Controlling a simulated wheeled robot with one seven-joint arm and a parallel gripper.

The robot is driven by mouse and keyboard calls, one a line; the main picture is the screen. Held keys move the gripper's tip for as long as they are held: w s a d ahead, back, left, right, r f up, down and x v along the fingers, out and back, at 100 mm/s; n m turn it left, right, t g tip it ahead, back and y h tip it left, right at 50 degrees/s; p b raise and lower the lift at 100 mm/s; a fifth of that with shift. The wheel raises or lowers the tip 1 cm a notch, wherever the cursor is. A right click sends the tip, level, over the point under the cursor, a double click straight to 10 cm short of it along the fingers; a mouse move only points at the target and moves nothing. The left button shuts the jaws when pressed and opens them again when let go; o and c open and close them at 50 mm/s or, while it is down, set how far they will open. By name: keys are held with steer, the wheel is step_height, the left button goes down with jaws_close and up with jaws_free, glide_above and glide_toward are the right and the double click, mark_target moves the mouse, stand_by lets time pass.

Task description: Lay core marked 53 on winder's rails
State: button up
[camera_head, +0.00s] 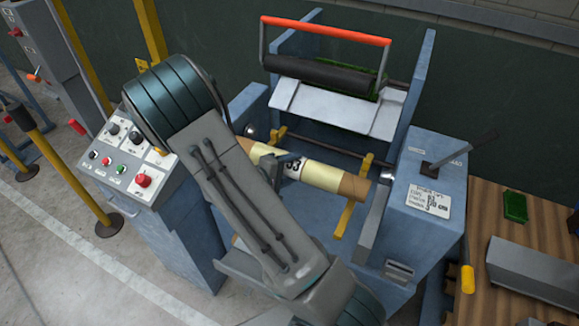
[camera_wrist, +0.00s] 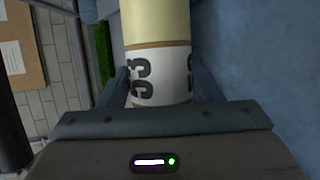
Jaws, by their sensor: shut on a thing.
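The core (camera_head: 320,174) is a pale yellow tube with brown ends and a white band, and part of a 53 shows on the band. My gripper (camera_head: 285,166) is shut on the core around this band, and my forearm hides part of the tube. In the wrist view the core (camera_wrist: 157,70) lies between the two fingers, with the 53 facing the camera. The winder (camera_head: 340,110) is a blue machine. Its yellow rails (camera_head: 347,215) show near the core's right end; I cannot tell whether the core touches them.
An orange-handled roller frame (camera_head: 327,30) stands at the winder's back. A control panel (camera_head: 130,150) with buttons is at left, and a lever (camera_head: 465,150) is on the right housing. A wooden table (camera_head: 520,235) holds a grey block. A yellow post (camera_head: 70,170) stands at left.

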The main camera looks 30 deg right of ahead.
steer(key=shift+s+r, duration=0.15)
steer(key=shift+a, duration=0.15)
steer(key=shift+f, duration=0.35)
steer(key=shift+f+b, duration=1)
steer(key=shift+f, duration=1.85)
steer(key=o, duration=1.3)
steer(key=shift+o, duration=0.2)
